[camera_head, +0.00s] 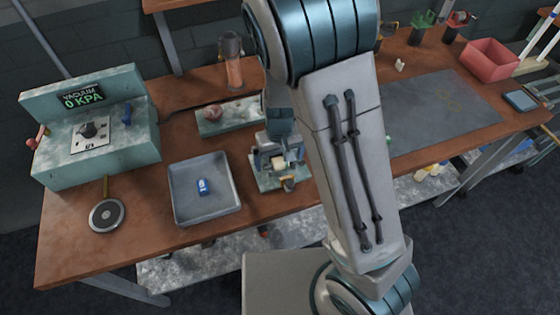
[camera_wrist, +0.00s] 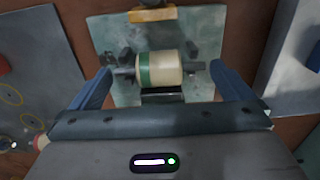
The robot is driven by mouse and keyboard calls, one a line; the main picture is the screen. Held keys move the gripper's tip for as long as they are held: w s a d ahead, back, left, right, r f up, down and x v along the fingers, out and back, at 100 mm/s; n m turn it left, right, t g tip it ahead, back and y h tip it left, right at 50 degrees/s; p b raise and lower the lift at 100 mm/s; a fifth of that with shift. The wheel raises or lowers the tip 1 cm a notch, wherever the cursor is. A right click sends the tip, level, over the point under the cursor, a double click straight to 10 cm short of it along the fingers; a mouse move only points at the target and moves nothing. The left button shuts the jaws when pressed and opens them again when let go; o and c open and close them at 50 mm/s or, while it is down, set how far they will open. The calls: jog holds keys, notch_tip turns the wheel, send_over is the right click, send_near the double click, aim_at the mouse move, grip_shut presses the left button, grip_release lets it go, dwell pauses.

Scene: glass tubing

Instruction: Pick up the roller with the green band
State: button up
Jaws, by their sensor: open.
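The roller with the green band (camera_wrist: 165,69) is a cream cylinder with a green stripe near its left end in the wrist view. It lies across dark supports on a pale green stand (camera_wrist: 205,48). In the head view the roller shows small and pale (camera_head: 279,161), partly covered by my gripper (camera_head: 277,150). In the wrist view my gripper (camera_wrist: 158,80) is open, with one blue finger to the left of the roller and one to the right. The roller lies between them, and neither finger visibly grips it.
A grey tray (camera_head: 178,209) with a small blue item (camera_head: 203,186) stands left of the stand. A vacuum unit (camera_head: 95,130) and a round disc tool (camera_head: 106,214) are further left. A grey mat (camera_head: 440,112) and a red bin (camera_head: 492,66) lie to the right.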

jog(key=shift+f, duration=0.7)
jog(key=c, duration=0.7)
jog(key=shift+r, duration=0.2)
